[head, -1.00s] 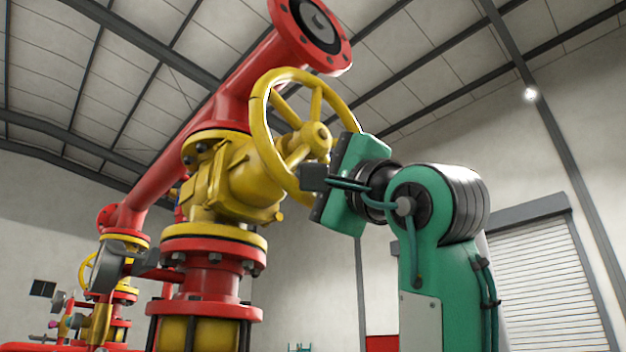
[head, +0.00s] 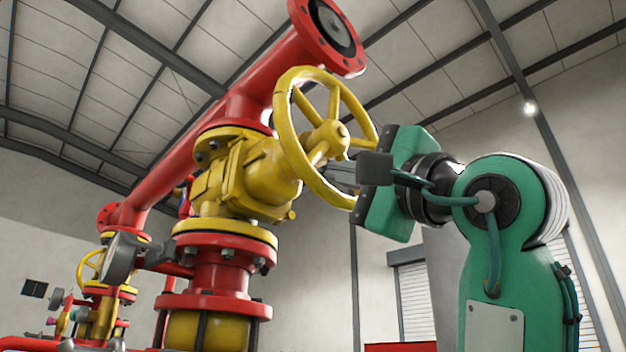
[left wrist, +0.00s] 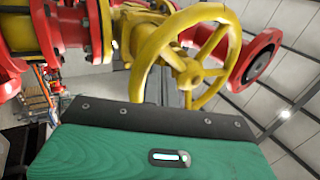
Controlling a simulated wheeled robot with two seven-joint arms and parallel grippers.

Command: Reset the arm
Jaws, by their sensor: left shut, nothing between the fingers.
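My left arm, green, rises at the right of the head view. Its left gripper (head: 343,174) is shut and empty, pointing left at the valve. The handwheel sits on a yellow valve body (head: 235,180). My right gripper is not in view.
A thick red pipe (head: 180,160) with a flanged end (head: 328,35) runs above and behind the valve. A red flange (head: 220,275) lies below it. Smaller yellow and red valves (head: 100,290) stand at the far left. A roller door (head: 412,300) is in the back wall.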

